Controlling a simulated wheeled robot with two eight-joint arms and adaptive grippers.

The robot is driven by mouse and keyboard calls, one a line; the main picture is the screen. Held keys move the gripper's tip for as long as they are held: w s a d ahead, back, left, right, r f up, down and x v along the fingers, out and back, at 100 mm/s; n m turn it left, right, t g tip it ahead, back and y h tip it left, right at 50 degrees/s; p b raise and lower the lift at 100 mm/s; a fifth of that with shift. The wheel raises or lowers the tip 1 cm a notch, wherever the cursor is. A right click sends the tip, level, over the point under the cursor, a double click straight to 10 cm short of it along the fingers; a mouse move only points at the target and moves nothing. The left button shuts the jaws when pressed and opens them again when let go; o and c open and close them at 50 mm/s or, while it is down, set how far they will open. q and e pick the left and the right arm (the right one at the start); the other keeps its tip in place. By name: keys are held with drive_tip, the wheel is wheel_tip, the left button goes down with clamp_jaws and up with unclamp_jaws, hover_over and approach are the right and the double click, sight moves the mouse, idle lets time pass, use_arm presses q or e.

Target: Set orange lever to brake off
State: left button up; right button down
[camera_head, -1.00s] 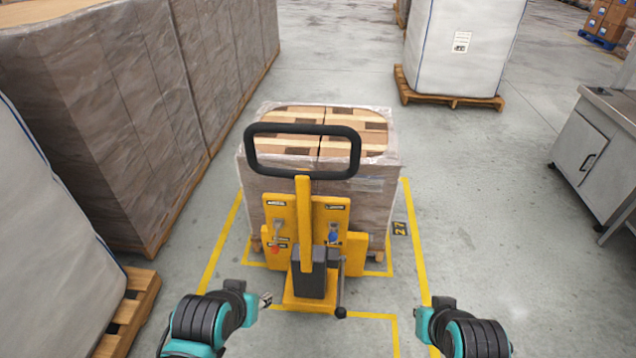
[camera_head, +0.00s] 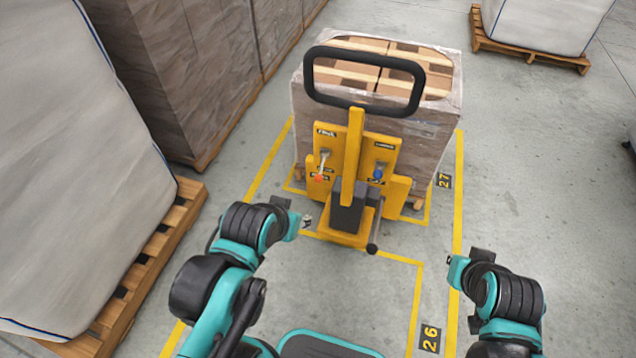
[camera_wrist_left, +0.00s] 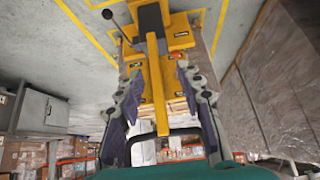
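A yellow pallet truck (camera_head: 349,180) with a black loop handle stands in front of me. On the left of its panel is a small lever with an orange-red knob (camera_head: 319,177), which appears to point down. On the right is a blue knob (camera_head: 378,174). My left gripper (camera_head: 306,222) is below and left of the orange knob, apart from it. In the left wrist view its two fingers (camera_wrist_left: 158,88) are spread and empty, and an orange-red knob (camera_wrist_left: 178,56) shows near the right finger. My right gripper (camera_head: 456,270) is low on the right, with its fingers hardly visible.
A wrapped box load (camera_head: 440,130) stands behind the truck. Tall wrapped stacks (camera_head: 215,60) and a white sack (camera_head: 75,170) on a wooden pallet (camera_head: 150,270) line the left. Open floor (camera_head: 540,170) lies to the right.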

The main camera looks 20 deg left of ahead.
use_arm(q)
drive_tip(key=shift+w, duration=0.1)
drive_tip(key=c, duration=0.5)
drive_tip(key=shift+w+r, duration=0.25)
drive_tip(key=shift+w, duration=0.05)
clamp_jaws()
drive_tip(key=w+a+f+n+g+h, duration=0.1)
drive_tip(key=w+a+f+n+h, duration=0.1)
drive_tip(key=w, duration=0.7)
drive_tip(key=w+a+f+n+h, duration=0.1)
drive_tip(key=w+n+h, duration=0.15)
drive_tip(key=w, duration=0.55)
drive_tip(key=w+a+f+n+g+h, duration=0.1)
drive_tip(key=w+a+f+n, duration=0.15)
drive_tip(key=w, duration=0.65)
drive_tip(key=w+a+f+n+t+h, duration=0.1)
drive_tip(key=w+a+f+n+h, duration=0.2)
drive_tip(key=w+a+f, duration=0.35)
drive_tip(key=a+f+t+h, duration=0.1)
drive_tip(key=a+f+h, duration=0.1)
drive_tip(key=f, duration=0.6)
drive_tip(key=s+a+f+n+t+h, duration=0.1)
drive_tip(key=a+f, duration=0.1)
drive_tip(key=f, duration=0.6)
drive_tip(key=shift+a+n+h, duration=0.25)
drive_tip(key=shift+n+h, duration=0.05)
drive_tip(key=shift+h, duration=0.05)
